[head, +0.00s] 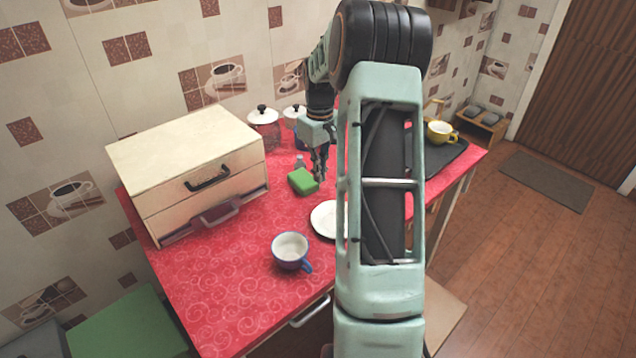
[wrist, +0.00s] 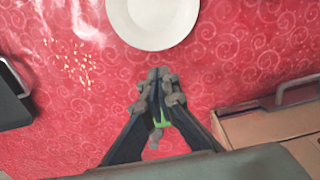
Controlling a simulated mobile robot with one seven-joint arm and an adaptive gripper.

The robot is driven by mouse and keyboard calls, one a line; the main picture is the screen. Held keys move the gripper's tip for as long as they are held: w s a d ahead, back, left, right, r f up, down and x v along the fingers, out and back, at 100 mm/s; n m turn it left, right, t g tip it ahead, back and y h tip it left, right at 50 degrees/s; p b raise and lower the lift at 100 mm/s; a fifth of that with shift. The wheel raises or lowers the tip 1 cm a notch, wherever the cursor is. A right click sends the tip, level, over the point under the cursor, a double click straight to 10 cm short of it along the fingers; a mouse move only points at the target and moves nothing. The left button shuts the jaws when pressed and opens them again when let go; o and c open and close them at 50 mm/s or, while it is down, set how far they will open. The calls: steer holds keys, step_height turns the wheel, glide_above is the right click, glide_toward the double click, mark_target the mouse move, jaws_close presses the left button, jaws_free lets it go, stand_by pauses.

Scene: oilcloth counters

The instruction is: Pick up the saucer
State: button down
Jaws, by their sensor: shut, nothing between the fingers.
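The white saucer (head: 324,219) lies flat on the red oilcloth counter, partly hidden behind my arm in the head view. In the wrist view the saucer (wrist: 152,18) is at the top, cut off by the frame edge, and looks empty. My gripper (head: 319,176) is above the counter, beyond the saucer and close to a green block. In the wrist view my gripper (wrist: 160,78) points down with its fingertips together, just below the saucer's rim in the picture and apart from it. Nothing is between the fingers.
A blue cup (head: 290,251) stands left of the saucer. The green block (head: 303,182) lies near the gripper. A cream drawer box (head: 190,165) stands at the left, with glass jars (head: 264,125) behind. A yellow cup (head: 440,132) stands on a dark tray (head: 445,155) at right.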

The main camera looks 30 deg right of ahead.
step_height(320, 180, down, 9)
steer(key=shift+f+b, duration=0.1)
steer(key=shift+b, duration=0.25)
steer(key=shift+s, duration=0.25)
steer(key=s, duration=0.3)
steer(key=s+d, duration=0.1)
steer(key=s, duration=0.5)
steer(key=shift+s+d, duration=0.15)
steer(key=shift+d, duration=0.05)
steer(key=shift+r, duration=0.2)
